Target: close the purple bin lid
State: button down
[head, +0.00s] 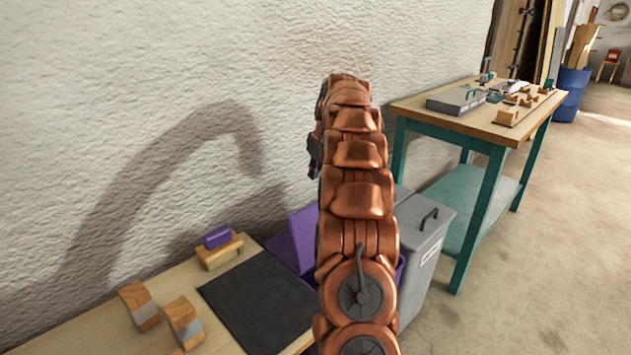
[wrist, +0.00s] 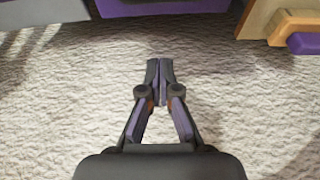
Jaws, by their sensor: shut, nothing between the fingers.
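The purple bin's lid (head: 303,236) stands raised and tilted towards the wall in the head view. The bin's purple body (head: 400,268) shows only as a small part beside my copper arm, which hides most of it. In the wrist view my gripper (wrist: 160,68) is shut and empty, with the rough white wall behind it. A purple strip with a dark edge (wrist: 165,7) crosses the top of the wrist view; I cannot tell if it is the lid. The gripper is apart from it. In the head view the gripper's fingers are hidden or cannot be made out.
A grey bin (head: 425,235) with a handled lid stands right of the purple one. The left bench holds a dark mat (head: 260,300), wooden blocks (head: 183,322) and a purple-topped wooden block (head: 218,238). A teal-legged table (head: 470,122) stands further right. Floor at right is clear.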

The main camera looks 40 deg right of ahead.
notch_tip(320, 180, down, 8)
jog(key=s+b, duration=0.1)
jog(key=shift+s, duration=0.15)
dwell(0.5)
jog(key=shift+s+a+b, duration=0.1)
jog(key=shift+b, duration=0.3)
